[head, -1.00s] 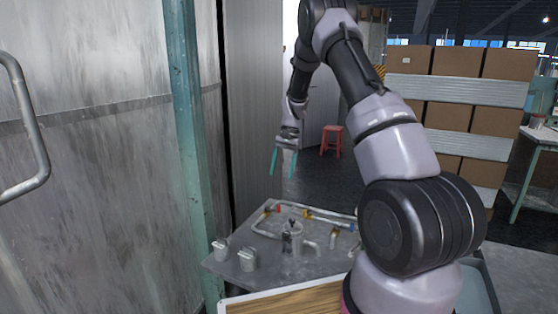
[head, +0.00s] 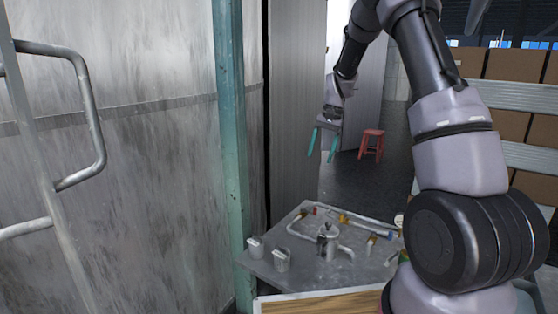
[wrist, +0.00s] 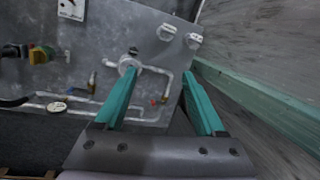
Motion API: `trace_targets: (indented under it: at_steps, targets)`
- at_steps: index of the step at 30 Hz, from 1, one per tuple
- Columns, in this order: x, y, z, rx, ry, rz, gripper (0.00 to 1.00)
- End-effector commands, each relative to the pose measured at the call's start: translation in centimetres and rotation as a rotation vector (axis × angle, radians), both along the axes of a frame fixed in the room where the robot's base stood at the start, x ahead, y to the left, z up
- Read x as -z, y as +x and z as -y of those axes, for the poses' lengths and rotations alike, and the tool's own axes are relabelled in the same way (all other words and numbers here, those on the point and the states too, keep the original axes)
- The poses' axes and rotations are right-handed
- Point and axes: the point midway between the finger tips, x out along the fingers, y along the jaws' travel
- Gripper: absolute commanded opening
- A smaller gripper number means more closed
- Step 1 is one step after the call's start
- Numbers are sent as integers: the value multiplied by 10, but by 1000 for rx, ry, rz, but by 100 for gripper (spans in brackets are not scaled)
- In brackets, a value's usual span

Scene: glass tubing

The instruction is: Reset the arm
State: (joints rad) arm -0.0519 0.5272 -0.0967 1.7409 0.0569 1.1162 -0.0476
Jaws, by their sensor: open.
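My gripper (head: 322,142) hangs in the air above and beyond the far side of a grey panel, its two teal fingers pointing down and spread apart. In the wrist view my gripper (wrist: 160,88) is open, with nothing between the fingers. In the wrist view the panel (wrist: 95,45) lies below the fingers, with the round vessel (wrist: 128,65) near the left fingertip.
A metal wall with a handrail (head: 95,130) and a teal post (head: 231,150) stand at left. A red stool (head: 371,143) is on the floor behind. Stacked cardboard boxes (head: 510,80) fill the right background. A wooden board (head: 325,305) lies in front of the panel.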

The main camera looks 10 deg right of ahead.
Motion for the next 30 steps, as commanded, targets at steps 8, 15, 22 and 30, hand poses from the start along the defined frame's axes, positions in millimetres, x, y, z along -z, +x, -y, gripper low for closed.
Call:
trace_targets:
  at_steps: [8, 15, 22, 30]
  targets:
    - [-116, -69, 1, -16, -5, 185, 72]
    - [-182, -148, 3, -32, -22, 343, 72]
    - [-214, -229, 3, -50, -50, 495, 72]
    - [-219, -301, 5, -62, -88, 638, 72]
